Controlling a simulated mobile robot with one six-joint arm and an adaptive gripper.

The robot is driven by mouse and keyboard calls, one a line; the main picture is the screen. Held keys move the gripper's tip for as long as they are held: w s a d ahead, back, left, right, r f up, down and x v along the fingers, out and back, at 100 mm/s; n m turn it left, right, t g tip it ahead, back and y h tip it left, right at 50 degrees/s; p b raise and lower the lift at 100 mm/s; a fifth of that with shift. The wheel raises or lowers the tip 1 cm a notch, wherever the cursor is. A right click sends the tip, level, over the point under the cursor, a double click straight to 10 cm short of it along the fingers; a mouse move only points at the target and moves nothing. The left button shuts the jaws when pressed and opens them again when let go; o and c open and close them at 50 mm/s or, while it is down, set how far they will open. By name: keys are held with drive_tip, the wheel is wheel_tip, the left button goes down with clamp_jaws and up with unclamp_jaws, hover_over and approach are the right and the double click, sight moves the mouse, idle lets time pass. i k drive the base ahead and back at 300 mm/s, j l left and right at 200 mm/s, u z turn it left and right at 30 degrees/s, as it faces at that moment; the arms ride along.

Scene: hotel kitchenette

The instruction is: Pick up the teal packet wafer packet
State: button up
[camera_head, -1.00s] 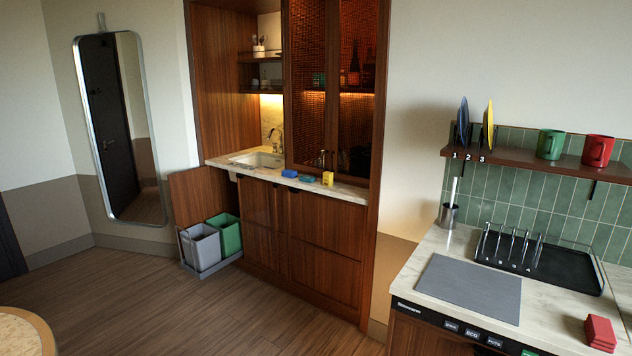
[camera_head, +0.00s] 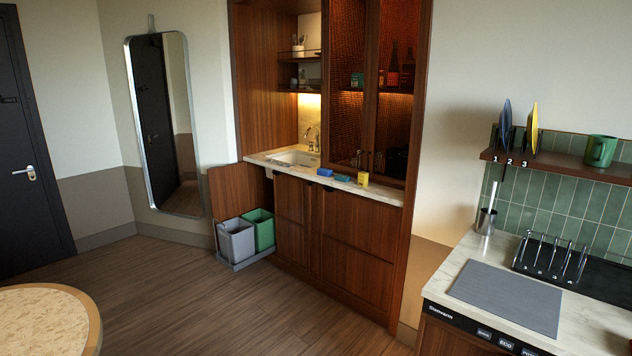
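A small teal packet (camera_head: 343,178) lies flat on the pale counter by the sink, near its front edge. It sits between a blue packet (camera_head: 325,172) on its left and an upright yellow packet (camera_head: 363,178) on its right. All three are small and far off in the head view. My gripper is not in view.
The counter (camera_head: 385,191) has a sink (camera_head: 295,158) at its left. Grey (camera_head: 237,241) and green (camera_head: 260,230) bins stand in a pulled-out unit below. A round table (camera_head: 92,318) is at lower left. The right counter holds a grey mat (camera_head: 506,296). The wooden floor between is clear.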

sight(338, 176)
drive_tip(key=i+u, duration=0.3)
drive_tip(key=i, duration=0.4)
drive_tip(key=i+u, duration=0.25)
drive_tip(key=i, duration=0.4)
drive_tip(key=i+l+z, duration=0.1)
drive_tip(key=i+z, duration=0.15)
drive_tip(key=i, duration=0.2)
drive_tip(key=i+z, duration=0.25)
drive_tip(key=i, duration=0.2)
drive_tip(key=i+j+z, duration=0.2)
drive_tip(key=i, duration=0.25)
drive_tip(key=i+j+z, duration=0.1)
drive_tip(key=i+z, duration=0.15)
drive_tip(key=i, duration=0.2)
drive_tip(key=i+j+z, duration=0.25)
drive_tip(key=i, duration=0.2)
drive_tip(key=i+z, duration=0.25)
drive_tip(key=i, duration=0.25)
drive_tip(key=i+z, duration=0.2)
drive_tip(key=i, duration=0.3)
drive_tip(key=i+j+z, duration=0.25)
drive_tip(key=i, duration=0.25)
